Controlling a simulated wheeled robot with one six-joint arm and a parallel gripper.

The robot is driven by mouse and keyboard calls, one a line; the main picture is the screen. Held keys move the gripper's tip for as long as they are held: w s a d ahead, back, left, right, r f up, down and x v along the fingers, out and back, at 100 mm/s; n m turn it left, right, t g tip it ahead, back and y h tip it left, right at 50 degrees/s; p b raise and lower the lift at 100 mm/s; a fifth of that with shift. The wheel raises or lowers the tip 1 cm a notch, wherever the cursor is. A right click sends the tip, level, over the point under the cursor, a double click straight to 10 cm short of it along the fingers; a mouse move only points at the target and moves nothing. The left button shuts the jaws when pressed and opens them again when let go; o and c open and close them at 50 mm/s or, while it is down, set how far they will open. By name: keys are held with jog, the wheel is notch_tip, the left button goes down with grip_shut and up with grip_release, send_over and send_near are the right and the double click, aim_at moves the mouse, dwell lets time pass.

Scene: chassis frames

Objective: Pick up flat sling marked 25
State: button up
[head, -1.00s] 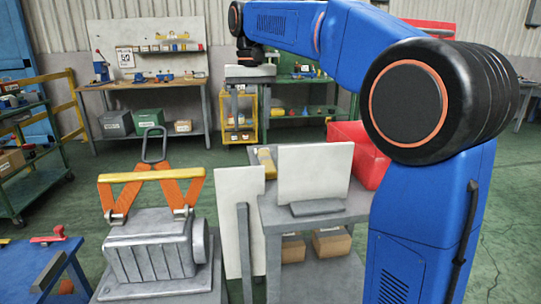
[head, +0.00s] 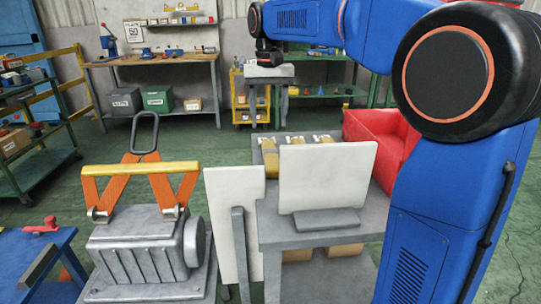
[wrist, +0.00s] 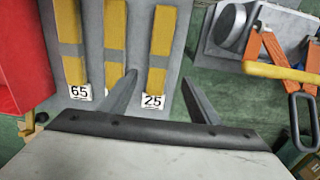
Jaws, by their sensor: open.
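The flat sling marked 25 (wrist: 156,55) is a yellow strap with a grey band and a white tag, lying on a grey tabletop in the wrist view. In the head view the left strap (head: 270,160) appears to be it, partly behind a white panel. My gripper (wrist: 159,78) is open, its fingers on either side of the 25 sling in the picture. Its height above the sling is unclear. In the head view my gripper (head: 265,115) is beyond the table. A sling marked 65 (wrist: 70,50) and a middle sling (wrist: 115,40) lie alongside; the middle tag is hidden.
The white panel (head: 327,178) stands on the near part of the grey table (head: 280,229). A red bin (head: 375,132) is to the right. A grey machine housing (head: 135,250) with an orange-strapped yellow bar (head: 140,168) stands to the left.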

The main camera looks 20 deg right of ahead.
aim_at(270, 150)
notch_tip(270, 150, down, 10)
jog(key=shift+s+d+f, duration=0.1)
jog(key=shift+d+f, duration=0.05)
dwell(0.5)
jog(key=c, duration=1.4)
